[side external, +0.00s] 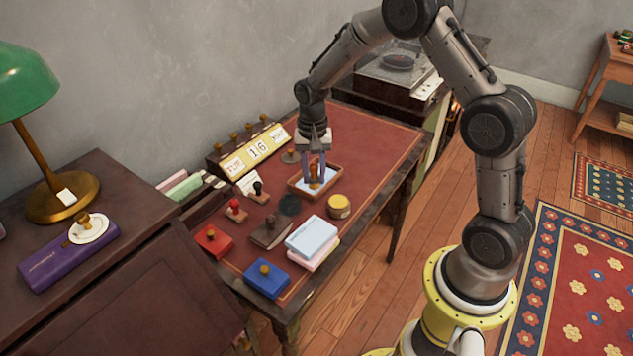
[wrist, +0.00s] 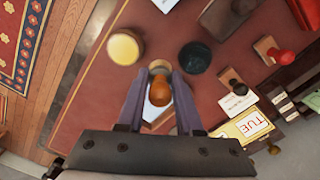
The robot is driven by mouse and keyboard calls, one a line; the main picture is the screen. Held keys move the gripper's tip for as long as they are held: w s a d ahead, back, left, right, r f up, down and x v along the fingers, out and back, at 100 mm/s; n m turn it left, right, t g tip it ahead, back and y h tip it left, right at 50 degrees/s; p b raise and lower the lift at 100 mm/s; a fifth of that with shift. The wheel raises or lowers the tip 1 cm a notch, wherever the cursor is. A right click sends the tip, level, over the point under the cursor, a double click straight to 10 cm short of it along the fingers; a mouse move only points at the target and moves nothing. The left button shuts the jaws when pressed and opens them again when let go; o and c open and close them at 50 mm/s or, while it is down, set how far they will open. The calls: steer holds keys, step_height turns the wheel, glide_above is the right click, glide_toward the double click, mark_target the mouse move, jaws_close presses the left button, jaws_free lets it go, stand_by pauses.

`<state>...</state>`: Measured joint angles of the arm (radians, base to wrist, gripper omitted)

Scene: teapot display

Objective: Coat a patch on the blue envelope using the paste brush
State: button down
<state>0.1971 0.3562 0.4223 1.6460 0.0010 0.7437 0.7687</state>
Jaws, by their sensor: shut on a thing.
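My gripper (side external: 316,172) is shut on an orange-brown handled tool (side external: 314,183), which looks like the paste brush. In the wrist view, the tool (wrist: 156,95) stands between the two fingers (wrist: 158,80), with a pale round end. It is over a pale blue-white sheet (side external: 326,187) in a shallow wooden tray (side external: 298,190). The sheet may be the blue envelope; whether the tool touches it is hidden. A light blue envelope-like item (side external: 312,232) tops a stack near the desk's front edge.
A yellow-topped pot (side external: 338,206) stands right of a dark round pad (side external: 289,205). A calendar (side external: 254,151) stands behind. The desk's far right is clear.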

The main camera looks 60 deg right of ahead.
steer(key=w+d+r+m, duration=0.2)
steer(key=w+d+m, duration=0.2)
steer(key=m, duration=0.4)
steer(key=shift+s+d+f, duration=0.1)
steer(key=shift+d+f, duration=0.1)
steer(key=shift+f, duration=1.55)
steer(key=shift+s+d+f, duration=0.1)
steer(key=shift+d+f, duration=0.05)
steer(key=shift+f, duration=1.6)
steer(key=shift+w+d+f, duration=0.1)
steer(key=shift+d+f, duration=0.4)
steer(key=shift+f, duration=0.1)
steer(key=shift+d, duration=3.4)
steer(key=shift+a, duration=4)
step_height(320, 180, up, 8)
steer(key=shift+d+n, duration=0.1)
steer(key=shift+n, duration=0.2)
